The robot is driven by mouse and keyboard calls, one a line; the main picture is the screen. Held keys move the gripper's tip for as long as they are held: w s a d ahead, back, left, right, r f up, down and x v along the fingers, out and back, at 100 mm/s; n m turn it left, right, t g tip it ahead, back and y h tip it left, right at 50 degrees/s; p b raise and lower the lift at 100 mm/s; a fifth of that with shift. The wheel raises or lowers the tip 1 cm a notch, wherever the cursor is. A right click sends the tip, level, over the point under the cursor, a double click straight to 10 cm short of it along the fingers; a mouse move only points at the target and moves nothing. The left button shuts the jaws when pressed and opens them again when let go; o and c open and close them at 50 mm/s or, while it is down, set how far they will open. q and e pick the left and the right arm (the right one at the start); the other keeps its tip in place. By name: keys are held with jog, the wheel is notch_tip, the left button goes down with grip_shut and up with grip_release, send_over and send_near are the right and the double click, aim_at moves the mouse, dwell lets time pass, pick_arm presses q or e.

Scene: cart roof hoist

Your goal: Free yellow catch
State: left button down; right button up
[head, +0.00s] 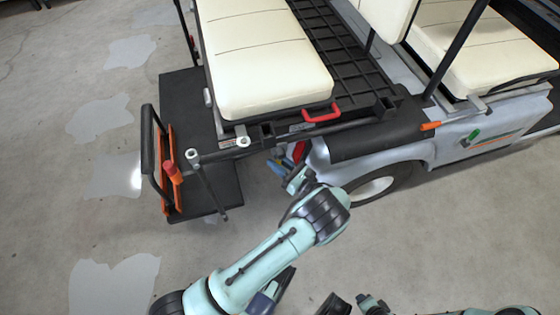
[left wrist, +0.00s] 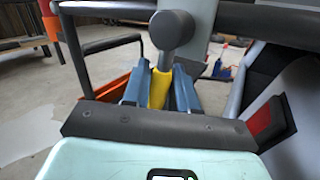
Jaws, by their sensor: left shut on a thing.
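The yellow catch (left wrist: 158,90) stands between the two blue fingers of my left gripper (left wrist: 160,92) in the left wrist view. The fingers are shut on it from both sides. A dark grey rounded knob on a post (left wrist: 172,28) is just above and behind the catch. In the head view my left gripper (head: 284,168) reaches under the rear edge of the cart, beside the rear wheel, and the catch is mostly hidden there. My right gripper's fingers do not show; only parts of that arm appear at the bottom edge.
The cart's cream rear seat (head: 265,60) and a red handle (head: 322,113) are above my left gripper. A black rear platform (head: 200,110) with an orange panel (head: 170,185) is to the left. The rear wheel (head: 372,187) is close on the right. The floor in front is clear.

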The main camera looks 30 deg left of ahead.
pick_arm(q)
jog(key=shift+s+a+m+y, duration=0.1)
jog(key=shift+s+m+y, duration=0.15)
jog(key=shift+m, duration=0.25)
jog(key=shift+s+a+r+m+t+y+p, duration=0.1)
jog(key=shift+s+a+r+m+t+y, duration=0.2)
jog(key=shift+m, duration=0.45)
jog(key=shift+s+a+f+m+t+y+p, duration=0.15)
jog(key=shift+m+t+y, duration=0.2)
jog(key=shift+m, duration=0.35)
jog(key=shift+s+a+r+m+t+y+p, duration=0.15)
jog(key=shift+r+m+t+y, duration=0.15)
jog(key=shift+m, duration=0.45)
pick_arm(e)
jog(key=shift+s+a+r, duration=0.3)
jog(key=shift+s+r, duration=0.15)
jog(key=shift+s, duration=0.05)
pick_arm(q)
jog(key=c, duration=1)
grip_release()
jog(key=shift+c, duration=0.2)
jog(key=v, duration=1.3)
jog(key=shift+d+f, duration=0.15)
jog(key=shift+d, duration=0.05)
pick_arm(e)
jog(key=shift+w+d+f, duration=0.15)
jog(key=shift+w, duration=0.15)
